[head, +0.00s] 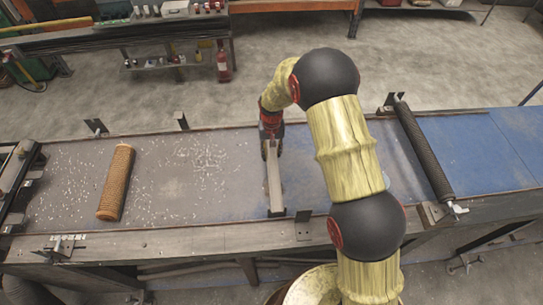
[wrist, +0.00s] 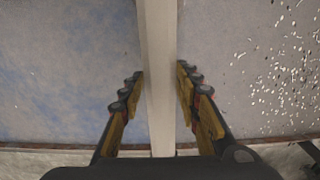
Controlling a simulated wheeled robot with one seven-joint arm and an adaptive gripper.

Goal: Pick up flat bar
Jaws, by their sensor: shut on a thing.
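The flat bar (head: 273,186) is a long, narrow pale grey strip near the middle of the worktable in the head view. It points from my gripper toward the table's front edge. In the wrist view the bar (wrist: 158,60) runs straight up between the two fingers. My gripper (head: 271,146) is at the bar's far part in the head view and shut on it. In the wrist view my gripper (wrist: 160,100) has a finger on each side of the bar. I cannot tell whether the bar touches the table.
A brown mesh tube (head: 116,183) lies on the left of the worktable (head: 220,200). A dark roller (head: 424,150) crosses the table on the right, before a blue surface (head: 480,150). Small metal scraps litter the left part. Upright brackets stand along the edges.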

